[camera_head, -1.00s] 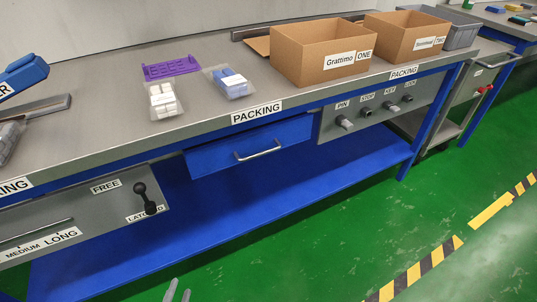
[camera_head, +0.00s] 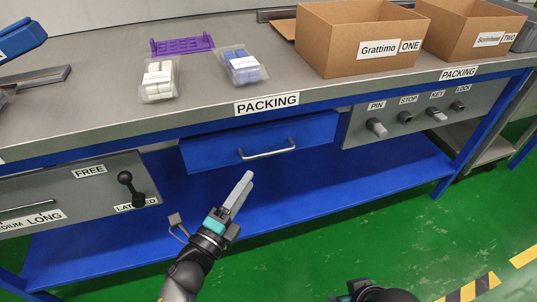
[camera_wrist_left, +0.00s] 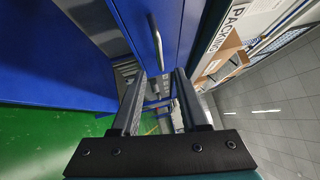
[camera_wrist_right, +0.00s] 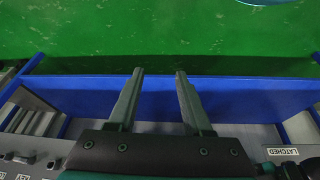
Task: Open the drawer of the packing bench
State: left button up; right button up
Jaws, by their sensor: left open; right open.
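The blue drawer (camera_head: 215,148) of the packing bench sits under the worktop edge, with a silver bar handle (camera_head: 267,154) on its front. It looks slightly proud of the frame at its left end; I cannot tell how far. My left gripper (camera_head: 246,178) is open and empty, just below and in front of the handle in the head view. In the left wrist view the handle (camera_wrist_left: 155,42) stands beyond the open fingers, apart from them. My right gripper's fingers are hidden in the head view; its wrist shows at the bottom edge. In the right wrist view the right gripper (camera_wrist_right: 159,72) is open and empty.
The worktop (camera_head: 110,105) carries two clear packs, a purple rack (camera_head: 181,45) and cardboard boxes (camera_head: 358,38). A latch lever (camera_head: 131,188) is left of the drawer. A panel with knobs (camera_head: 377,127) is to its right. A blue lower shelf (camera_head: 100,240) runs beneath.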

aim_at(267, 154)
pick_arm(q)
jog(key=shift+b+x, duration=1.1)
jog(key=shift+x, duration=4.15)
pick_arm(e)
jog(key=shift+w+a+r+t+y, duration=0.15)
jog(key=shift+w+a+r+t, duration=0.15)
jog(key=shift+r, duration=0.2)
jog(key=shift+w+a+r+t+y, duration=0.1)
jog(key=shift+w+a+r+t, duration=0.15)
jog(key=shift+r, duration=0.2)
jog(key=shift+w+a+r+t+y, duration=0.15)
jog(key=shift+w+a+r+t, duration=0.15)
jog(key=shift+r, duration=0.2)
pick_arm(q)
jog(key=shift+f, duration=0.1)
pick_arm(e)
jog(key=shift+s, duration=0.1)
pick_arm(q)
grip_shut()
pick_arm(e)
jog(key=shift+d, duration=0.1)
